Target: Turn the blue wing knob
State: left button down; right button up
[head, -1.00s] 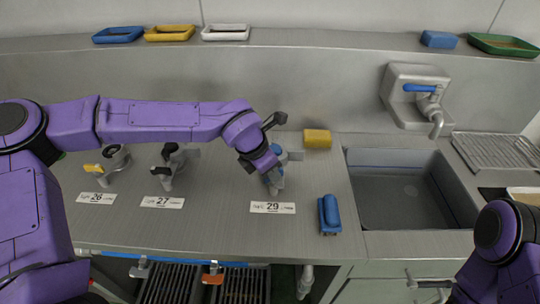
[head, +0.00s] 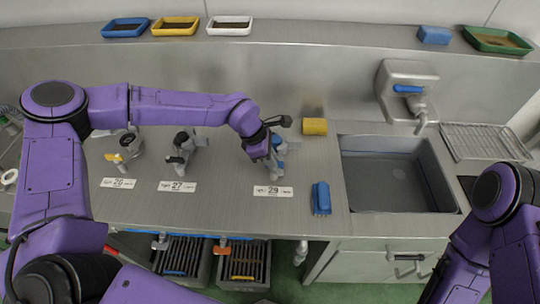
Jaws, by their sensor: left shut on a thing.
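The blue wing knob (head: 279,140) sits on the tap behind the label "29" on the steel counter. Its blue shows beside my left gripper (head: 274,156), which reaches down over it from the left and is shut on it. The fingers and wrist hide much of the knob and its tap, so I cannot tell the knob's exact angle. My right arm shows at the right edge, but its gripper is out of view.
Taps with a yellow knob (head: 115,157) and a black knob (head: 180,142) stand left, behind labels "26" and "27". A yellow sponge (head: 314,126), a blue brush (head: 321,198) and a sink (head: 385,214) lie right. Trays (head: 229,26) line the back ledge.

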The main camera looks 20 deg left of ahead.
pick_arm(q)
jog(key=shift+s+f, duration=0.25)
jog(key=shift+f, duration=0.05)
jog(key=c, duration=1.3)
grip_release()
jog(key=shift+o, duration=0.5)
jog(key=shift+s+r, duration=0.1)
jog(key=shift+w+d, duration=0.1)
jog(key=shift+w, duration=0.25)
jog(key=b+v, duration=0.2)
jog(key=v, duration=0.8)
jog(key=shift+r, duration=0.3)
jog(key=shift+s+f, duration=0.1)
